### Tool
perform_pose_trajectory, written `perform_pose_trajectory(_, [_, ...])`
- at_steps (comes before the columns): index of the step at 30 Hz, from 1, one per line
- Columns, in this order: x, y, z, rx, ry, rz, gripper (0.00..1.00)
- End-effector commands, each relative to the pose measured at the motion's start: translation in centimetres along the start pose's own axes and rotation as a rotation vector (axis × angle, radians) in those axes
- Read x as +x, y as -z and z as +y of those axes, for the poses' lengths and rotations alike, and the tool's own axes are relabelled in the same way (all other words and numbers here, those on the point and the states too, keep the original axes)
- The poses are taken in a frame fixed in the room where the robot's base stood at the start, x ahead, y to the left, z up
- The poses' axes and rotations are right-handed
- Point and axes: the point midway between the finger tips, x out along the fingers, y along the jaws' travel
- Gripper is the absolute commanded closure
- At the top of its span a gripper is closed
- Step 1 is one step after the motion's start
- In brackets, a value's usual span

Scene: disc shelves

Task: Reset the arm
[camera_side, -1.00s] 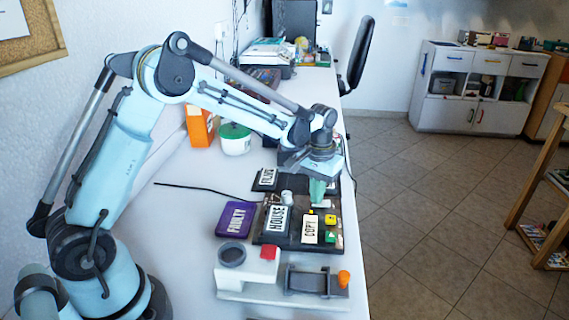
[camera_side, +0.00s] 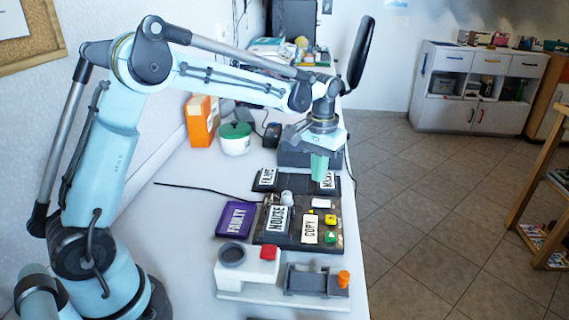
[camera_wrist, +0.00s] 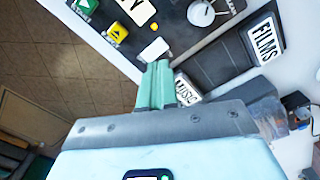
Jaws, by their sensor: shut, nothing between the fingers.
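My gripper (camera_side: 319,166) hangs at the end of my arm, pointing down, above the dark shelf board with the FILMS (camera_side: 267,177) and MUSIC (camera_side: 327,179) labels. Its green fingers are shut and empty, and they also show in the wrist view (camera_wrist: 157,86). The fingers are clear of the board and partly overlap the MUSIC label in the side view. In the wrist view the MUSIC label (camera_wrist: 187,89) lies just beside the fingers and the FILMS label (camera_wrist: 265,40) is at the upper right.
A dark board (camera_side: 291,243) with HOUSE and COPY labels and coloured buttons lies nearer. A purple FAULTY tray (camera_side: 235,219) is left of it. A white device (camera_side: 247,268) stands in front. An orange box (camera_side: 201,121) and white pot (camera_side: 235,139) stand behind. The table's right edge is close.

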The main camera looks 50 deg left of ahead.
Motion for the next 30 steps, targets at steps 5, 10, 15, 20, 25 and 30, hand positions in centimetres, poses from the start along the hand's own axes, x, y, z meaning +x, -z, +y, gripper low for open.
perform_pose_trajectory(5, [-0.5, 0.0, 0.0, 0.0, 0.0, 0.0, 1.0])
perform_pose_trajectory(10, [-0.5, 0.0, 0.0, 0.0, 0.0, 0.0, 1.0])
perform_pose_trajectory(15, [-1.0, -0.4, 0.0, 0.006, -0.003, 0.012, 1.0])
perform_pose_trajectory(20, [-2.9, -2.1, -0.2, 0.032, -0.016, 0.074, 1.0])
perform_pose_trajectory(25, [-5.1, -5.1, -0.6, 0.075, -0.034, 0.174, 1.0])
perform_pose_trajectory(30, [-6.3, -8.3, -1.0, 0.118, -0.05, 0.274, 1.0])
